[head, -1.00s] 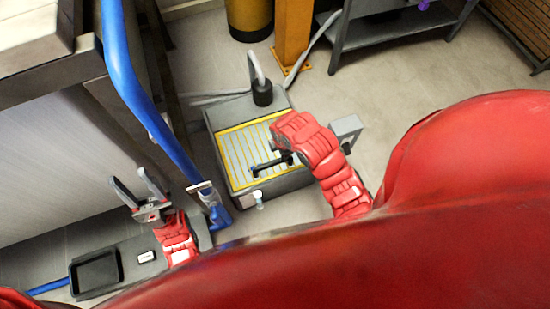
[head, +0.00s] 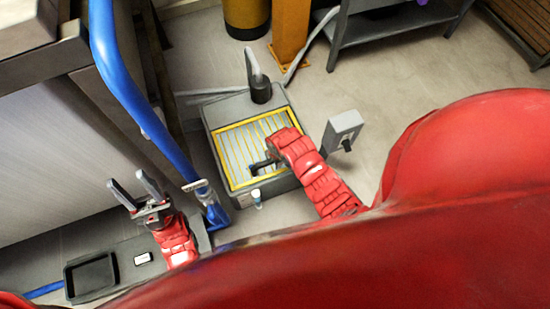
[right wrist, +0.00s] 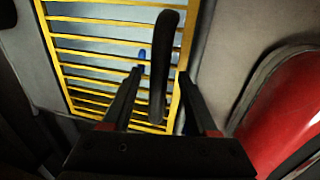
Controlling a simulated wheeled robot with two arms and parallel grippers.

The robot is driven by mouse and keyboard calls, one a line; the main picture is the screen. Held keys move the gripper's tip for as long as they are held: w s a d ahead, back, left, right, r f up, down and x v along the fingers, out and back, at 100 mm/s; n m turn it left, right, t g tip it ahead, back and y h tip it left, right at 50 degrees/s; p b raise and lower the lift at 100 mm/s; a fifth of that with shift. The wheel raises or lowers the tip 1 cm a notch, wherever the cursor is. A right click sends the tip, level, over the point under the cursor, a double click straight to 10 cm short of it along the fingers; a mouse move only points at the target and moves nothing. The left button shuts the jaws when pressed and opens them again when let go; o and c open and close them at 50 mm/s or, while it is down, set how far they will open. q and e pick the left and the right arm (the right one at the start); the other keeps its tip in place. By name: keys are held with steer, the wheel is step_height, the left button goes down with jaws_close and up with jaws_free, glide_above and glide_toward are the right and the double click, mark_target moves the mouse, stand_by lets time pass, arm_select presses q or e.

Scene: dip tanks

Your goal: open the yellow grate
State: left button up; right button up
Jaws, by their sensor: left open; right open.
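The yellow grate (head: 241,184) covers the top of a grey tank (head: 215,115) in the head view, with pale liquid showing between its bars. It also fills the upper left of the right wrist view (right wrist: 90,20). I cannot tell whether it is slightly raised. A dark curved bar, seemingly its handle (right wrist: 165,35), stands between the parted fingers of my right gripper (right wrist: 160,73), with gaps on both sides. In the head view my red right arm covers the grate's right part. My left gripper (head: 128,177) is open and empty at the left, away from the tank.
A grey box with a dark knob (head: 343,130) stands right of the tank. A blue pipe (head: 125,85) runs down at the left, between my left gripper and the tank. A black tray (head: 91,276) lies at lower left.

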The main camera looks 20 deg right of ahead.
jaws_close()
stand_by(1.4)
